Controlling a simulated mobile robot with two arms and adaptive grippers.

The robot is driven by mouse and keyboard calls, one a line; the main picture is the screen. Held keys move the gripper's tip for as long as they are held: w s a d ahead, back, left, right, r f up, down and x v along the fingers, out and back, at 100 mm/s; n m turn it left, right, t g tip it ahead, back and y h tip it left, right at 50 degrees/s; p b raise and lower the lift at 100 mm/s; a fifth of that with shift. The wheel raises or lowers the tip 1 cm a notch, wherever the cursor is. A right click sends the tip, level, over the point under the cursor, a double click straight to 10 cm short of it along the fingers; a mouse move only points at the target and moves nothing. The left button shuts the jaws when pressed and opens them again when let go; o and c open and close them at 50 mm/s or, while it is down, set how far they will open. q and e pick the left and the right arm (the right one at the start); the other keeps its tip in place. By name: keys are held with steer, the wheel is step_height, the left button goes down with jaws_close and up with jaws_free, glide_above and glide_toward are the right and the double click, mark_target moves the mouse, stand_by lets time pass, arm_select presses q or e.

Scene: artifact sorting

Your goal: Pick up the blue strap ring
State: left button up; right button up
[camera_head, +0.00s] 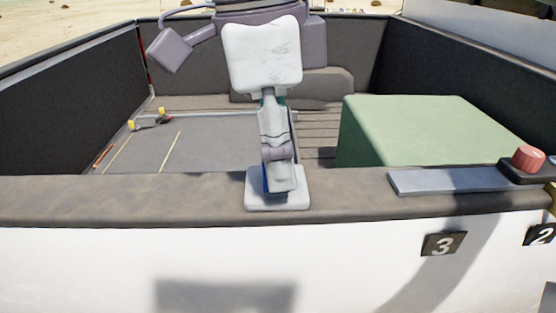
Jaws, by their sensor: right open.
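A small dark blue piece, which looks like the blue strap ring (268,184), sits on a white square pad (259,204) on the padded rim. Most of it is hidden behind grey finger parts. My right gripper (279,173) hangs down from a white wrist piece right over the pad, with its fingers at the blue piece. It is open and seen nearly side-on. I cannot tell whether the blue piece lies between the fingers or touches them. My left gripper is not in view.
The brown padded rim (120,200) runs across the front above a white side wall with number plates 3 (443,244) and 2 (540,236). A grey slab (450,180) and a red knob (528,158) are at right. A green box (420,130) stands behind.

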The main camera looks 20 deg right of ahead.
steer(key=shift+a, duration=0.1)
steer(key=shift+c, duration=1.1)
jaws_close()
steer(key=shift+r, duration=0.1)
